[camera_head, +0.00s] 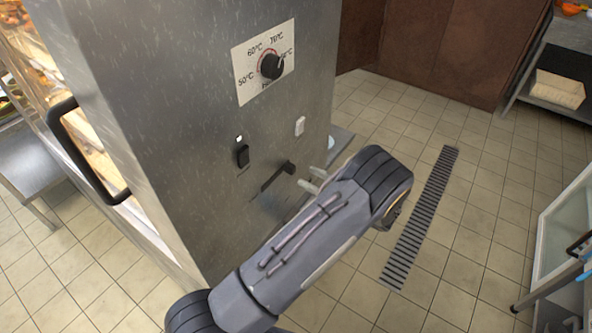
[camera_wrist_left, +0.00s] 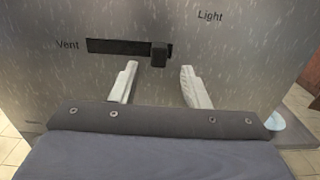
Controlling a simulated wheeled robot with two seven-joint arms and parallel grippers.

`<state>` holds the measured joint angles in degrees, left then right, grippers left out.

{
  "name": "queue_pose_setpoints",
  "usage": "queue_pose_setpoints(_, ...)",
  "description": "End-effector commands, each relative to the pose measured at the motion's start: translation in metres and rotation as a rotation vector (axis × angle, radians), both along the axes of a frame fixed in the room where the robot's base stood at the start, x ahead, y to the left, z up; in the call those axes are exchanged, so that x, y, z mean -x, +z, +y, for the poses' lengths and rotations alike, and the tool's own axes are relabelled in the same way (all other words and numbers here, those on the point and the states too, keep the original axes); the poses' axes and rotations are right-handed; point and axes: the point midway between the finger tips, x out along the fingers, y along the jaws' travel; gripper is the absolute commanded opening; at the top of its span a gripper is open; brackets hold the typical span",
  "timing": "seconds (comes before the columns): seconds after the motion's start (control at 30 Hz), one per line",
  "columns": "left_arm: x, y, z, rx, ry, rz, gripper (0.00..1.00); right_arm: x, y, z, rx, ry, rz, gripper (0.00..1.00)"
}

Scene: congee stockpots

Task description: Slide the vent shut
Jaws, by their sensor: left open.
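The vent is a dark horizontal slot (camera_wrist_left: 115,47) beside the word "Vent" on the steel cabinet's panel; it also shows in the head view (camera_head: 271,181). Its black slider knob (camera_wrist_left: 158,55) stands at the right end of the slot, with the dark slot bare to its left. In the head view the knob (camera_head: 290,167) sticks out from the panel. My left gripper (camera_wrist_left: 159,68) is open and empty, facing the panel, one pale finger on each side below the knob. In the head view the gripper (camera_head: 309,179) is just right of the knob, apparently apart from it. My right gripper is out of view.
The steel cabinet (camera_head: 190,110) carries a temperature dial (camera_head: 270,66), a black switch (camera_head: 242,155) and a white switch (camera_head: 300,126) above the vent. A door handle (camera_head: 85,150) juts out at left. A floor drain grate (camera_head: 420,220) lies in open tiled floor at right.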

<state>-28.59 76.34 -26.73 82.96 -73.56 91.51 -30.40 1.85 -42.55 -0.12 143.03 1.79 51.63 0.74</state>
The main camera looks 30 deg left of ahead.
Motion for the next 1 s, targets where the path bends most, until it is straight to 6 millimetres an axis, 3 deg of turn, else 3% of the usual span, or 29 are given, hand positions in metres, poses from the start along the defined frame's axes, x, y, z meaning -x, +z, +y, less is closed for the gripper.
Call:
queue_pose_setpoints(0.3,-0.003,0.001,0.048,0.002,0.004,0.001,0.42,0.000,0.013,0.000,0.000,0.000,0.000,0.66)
queue_pose_setpoints(0.7,-0.004,0.000,0.058,0.003,0.003,0.000,0.42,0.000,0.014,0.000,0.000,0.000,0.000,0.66)
queue_pose_setpoints(1.0,-0.003,0.000,0.057,0.003,0.003,0.000,0.03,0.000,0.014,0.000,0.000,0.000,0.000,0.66)
